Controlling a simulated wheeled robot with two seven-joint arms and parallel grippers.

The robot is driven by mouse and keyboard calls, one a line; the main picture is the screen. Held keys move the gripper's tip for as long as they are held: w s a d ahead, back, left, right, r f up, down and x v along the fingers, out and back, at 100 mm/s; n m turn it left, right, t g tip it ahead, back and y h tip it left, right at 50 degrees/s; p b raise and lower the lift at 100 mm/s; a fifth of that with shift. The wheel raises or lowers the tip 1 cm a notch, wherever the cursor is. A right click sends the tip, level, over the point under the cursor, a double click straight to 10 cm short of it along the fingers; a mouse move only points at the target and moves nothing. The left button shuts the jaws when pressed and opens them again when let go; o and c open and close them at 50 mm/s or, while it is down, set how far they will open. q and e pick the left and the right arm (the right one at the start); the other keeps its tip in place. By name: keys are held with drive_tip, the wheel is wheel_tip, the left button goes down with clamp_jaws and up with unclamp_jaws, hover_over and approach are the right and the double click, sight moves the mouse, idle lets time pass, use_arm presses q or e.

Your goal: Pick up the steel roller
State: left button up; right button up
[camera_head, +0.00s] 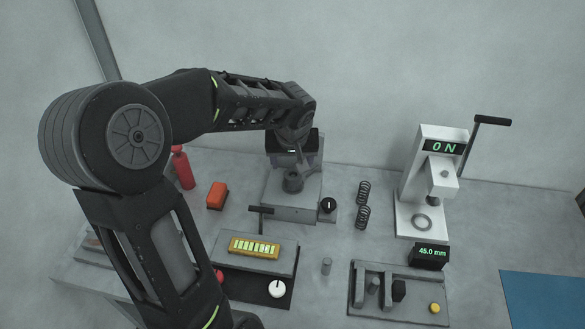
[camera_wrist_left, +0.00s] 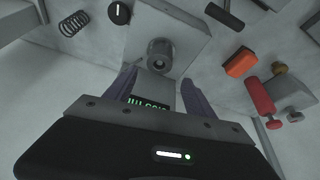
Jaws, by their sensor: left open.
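A small grey metal cylinder (camera_head: 326,266) stands upright on the table between the panel with the yellow block and the parts tray; it may be the steel roller. Grey bar-like parts (camera_head: 373,284) in the tray look similar, so I cannot tell for certain. My left gripper (camera_head: 297,152) is over the grey machine at the back, well away from both. In the left wrist view its fingers (camera_wrist_left: 158,78) are apart with nothing held between them. A round grey socket or post (camera_wrist_left: 160,52) on the machine base shows just beyond the fingertips. My right gripper is not in view.
The grey machine base (camera_head: 290,213) has a black knob (camera_head: 328,205). A white press (camera_head: 410,215) with a lever is farther right. The parts tray (camera_head: 420,313) is in front, a blue mat (camera_head: 545,300) at right. An orange block (camera_head: 217,195) is at left.

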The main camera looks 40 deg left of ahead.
sight(293, 174)
use_arm(q)
drive_tip(key=shift+s+d+r, duration=0.1)
drive_tip(key=shift+x, duration=1.4)
drive_tip(key=shift+f+p, duration=0.25)
drive_tip(key=shift+p, duration=0.15)
drive_tip(key=x, duration=0.2)
drive_tip(key=p+x, duration=0.1)
drive_tip(key=x, duration=0.1)
drive_tip(key=shift+w+f, duration=0.3)
drive_tip(key=shift+c, duration=0.3)
clamp_jaws()
